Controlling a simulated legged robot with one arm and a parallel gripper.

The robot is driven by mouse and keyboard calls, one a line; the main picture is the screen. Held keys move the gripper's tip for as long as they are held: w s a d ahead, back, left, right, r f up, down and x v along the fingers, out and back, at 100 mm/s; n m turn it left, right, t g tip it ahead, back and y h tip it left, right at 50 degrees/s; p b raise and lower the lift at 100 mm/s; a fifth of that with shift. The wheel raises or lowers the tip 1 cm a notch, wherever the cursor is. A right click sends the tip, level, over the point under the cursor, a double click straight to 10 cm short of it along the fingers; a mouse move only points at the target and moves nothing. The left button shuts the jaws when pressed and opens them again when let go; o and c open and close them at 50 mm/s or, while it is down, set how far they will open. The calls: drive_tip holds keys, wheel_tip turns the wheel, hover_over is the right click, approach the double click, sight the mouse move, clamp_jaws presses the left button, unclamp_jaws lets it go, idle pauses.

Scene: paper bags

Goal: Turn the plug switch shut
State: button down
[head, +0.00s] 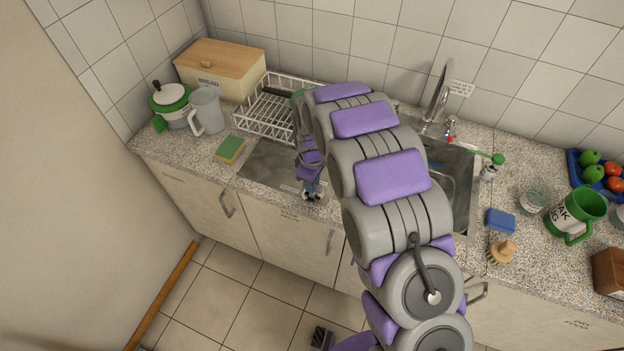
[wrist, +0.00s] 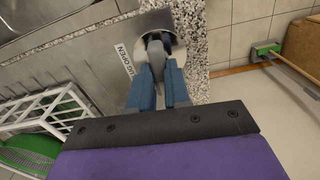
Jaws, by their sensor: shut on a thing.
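The plug switch (wrist: 155,50) is a grey lever on a round metal plate at the granite counter's edge beside the sink. In the wrist view, the blue fingers of my gripper (wrist: 158,82) are shut on the lever, one on each side. In the head view my gripper (head: 312,191) is low at the front edge of the left steel sink area (head: 262,168). The switch is mostly hidden there by my gripper.
A white dish rack (head: 262,112) stands behind and also shows in the wrist view (wrist: 45,112). A green and yellow sponge (head: 230,149) lies left of my gripper. The tap (head: 437,92) and a blue sponge (head: 500,220) are to the right, beyond my arm.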

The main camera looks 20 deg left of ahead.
drive_tip(key=shift+w+a+r+n, duration=0.1)
drive_tip(key=shift+w+r+n, duration=0.05)
drive_tip(key=shift+n, duration=0.45)
drive_tip(key=c, duration=1.1)
unclamp_jaws()
wheel_tip(320, 180, up, 17)
drive_tip(key=shift+r+p, duration=0.1)
drive_tip(key=shift+p, duration=0.75)
